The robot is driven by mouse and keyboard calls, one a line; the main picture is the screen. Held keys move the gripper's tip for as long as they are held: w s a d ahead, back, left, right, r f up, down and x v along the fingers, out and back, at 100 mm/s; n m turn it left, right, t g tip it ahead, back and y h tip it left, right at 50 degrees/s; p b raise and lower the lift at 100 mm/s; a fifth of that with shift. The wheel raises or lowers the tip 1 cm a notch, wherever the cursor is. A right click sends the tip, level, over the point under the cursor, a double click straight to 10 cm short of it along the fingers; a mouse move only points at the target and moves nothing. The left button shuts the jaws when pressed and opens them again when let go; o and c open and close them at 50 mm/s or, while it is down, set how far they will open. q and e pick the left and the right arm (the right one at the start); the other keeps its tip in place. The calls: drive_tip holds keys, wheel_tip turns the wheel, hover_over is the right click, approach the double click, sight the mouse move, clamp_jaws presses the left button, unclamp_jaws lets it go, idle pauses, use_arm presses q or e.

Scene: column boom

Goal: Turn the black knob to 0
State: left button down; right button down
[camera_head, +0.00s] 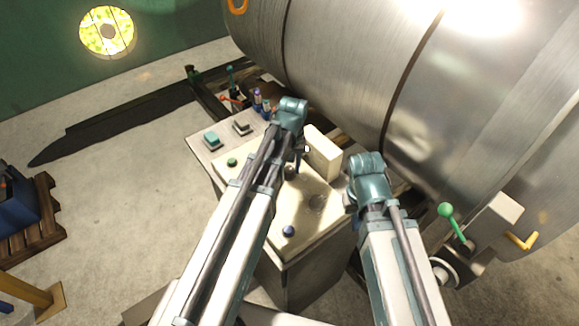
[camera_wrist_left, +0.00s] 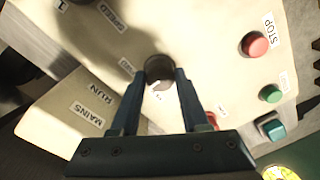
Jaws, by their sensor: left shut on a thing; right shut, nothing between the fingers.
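A small dark round knob (camera_wrist_left: 158,68) stands on the cream panel in the left wrist view. My left gripper (camera_wrist_left: 160,76) is shut on it, one finger on each side. A small white label lies just below it, partly between the fingers, and its mark is too small to read. I cannot tell where the knob points. In the head view my left gripper (camera_head: 292,172) reaches down to the cream console top (camera_head: 262,190), and its arm partly hides the knob. My right gripper (camera_head: 350,206) is shut and empty, above the right side of the console.
A raised cream box (camera_head: 322,152) stands close to my left gripper. A large metal drum (camera_head: 360,60) fills the back right.

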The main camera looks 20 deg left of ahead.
sight(291, 170)
use_arm(q)
drive_tip(key=shift+c, duration=2)
unclamp_jaws()
drive_tip(key=shift+r, duration=0.15)
wheel_tip(291, 170, up, 14)
drive_tip(key=p, duration=1.4)
drive_tip(key=shift+d+f, duration=0.2)
drive_tip(key=shift+d, duration=0.05)
drive_tip(key=shift+f, duration=0.15)
drive_tip(key=s+d+f+m+b, duration=0.2)
drive_tip(key=s+d+f+b, duration=0.1)
drive_tip(key=s, duration=0.1)
drive_tip(key=s+d+f+m+b, duration=0.2)
drive_tip(key=s+d+b, duration=0.1)
drive_tip(key=s, duration=0.2)
drive_tip(key=s+d+f+m+b, duration=0.3)
drive_tip(key=s, duration=0.2)
drive_tip(key=shift+d+f+y, duration=0.3)
drive_tip(key=shift+f+y, duration=0.05)
drive_tip(key=shift+y, duration=0.05)
drive_tip(key=shift+s+d, duration=0.1)
drive_tip(key=shift+s, duration=0.05)
